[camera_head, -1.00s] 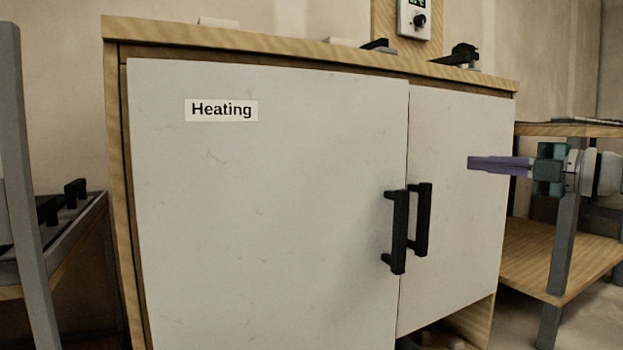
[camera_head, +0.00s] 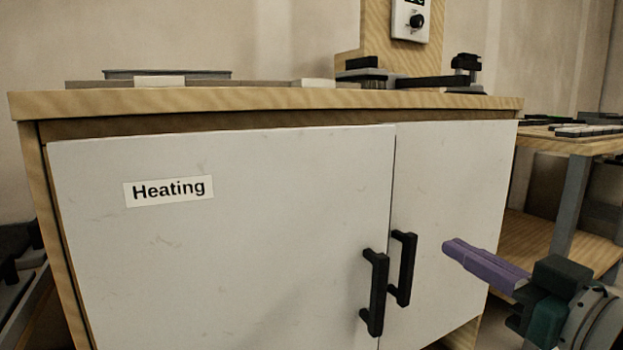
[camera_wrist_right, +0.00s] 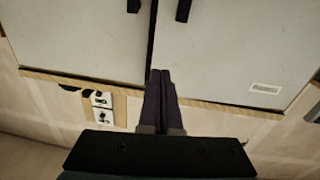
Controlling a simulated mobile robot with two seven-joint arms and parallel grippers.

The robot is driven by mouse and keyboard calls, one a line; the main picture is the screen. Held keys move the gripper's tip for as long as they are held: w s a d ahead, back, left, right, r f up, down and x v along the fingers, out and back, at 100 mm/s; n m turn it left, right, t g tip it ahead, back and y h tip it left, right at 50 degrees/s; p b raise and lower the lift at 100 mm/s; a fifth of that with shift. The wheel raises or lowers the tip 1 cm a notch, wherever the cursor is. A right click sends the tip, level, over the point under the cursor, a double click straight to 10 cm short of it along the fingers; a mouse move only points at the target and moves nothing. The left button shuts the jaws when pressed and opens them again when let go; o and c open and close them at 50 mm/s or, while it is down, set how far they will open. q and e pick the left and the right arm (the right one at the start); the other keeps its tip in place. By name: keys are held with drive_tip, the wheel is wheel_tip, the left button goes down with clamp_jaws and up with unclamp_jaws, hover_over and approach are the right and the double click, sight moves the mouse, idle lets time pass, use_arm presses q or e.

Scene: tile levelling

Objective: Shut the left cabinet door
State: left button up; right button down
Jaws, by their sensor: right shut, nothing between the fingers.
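The left cabinet door (camera_head: 250,250) is a pale panel with a "Heating" label (camera_head: 168,190) and a black bar handle (camera_head: 374,292) near its right edge. It is shut or nearly so; I cannot tell if it is fully flush. In the right wrist view the left door (camera_wrist_right: 230,50) is on the right, with a dark seam between the doors. My right gripper (camera_head: 452,247) has purple fingers, shut and empty, in front of the right door. It also shows in the wrist view (camera_wrist_right: 160,72), apparently clear of the doors. My left gripper is out of view.
The right door (camera_head: 450,190) has its own black handle (camera_head: 403,268) beside the left one. The wooden cabinet top (camera_head: 270,100) carries flat pieces and black devices. A control box (camera_head: 410,20) is mounted behind. A wooden shelf unit (camera_head: 565,145) stands on the right.

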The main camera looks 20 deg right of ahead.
use_arm(q)
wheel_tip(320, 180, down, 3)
drive_tip(key=b, duration=0.3)
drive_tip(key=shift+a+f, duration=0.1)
use_arm(e)
approach(379, 209)
drive_tip(key=w, duration=0.7)
drive_tip(key=shift+d+r, duration=0.1)
drive_tip(key=shift+s, duration=0.1)
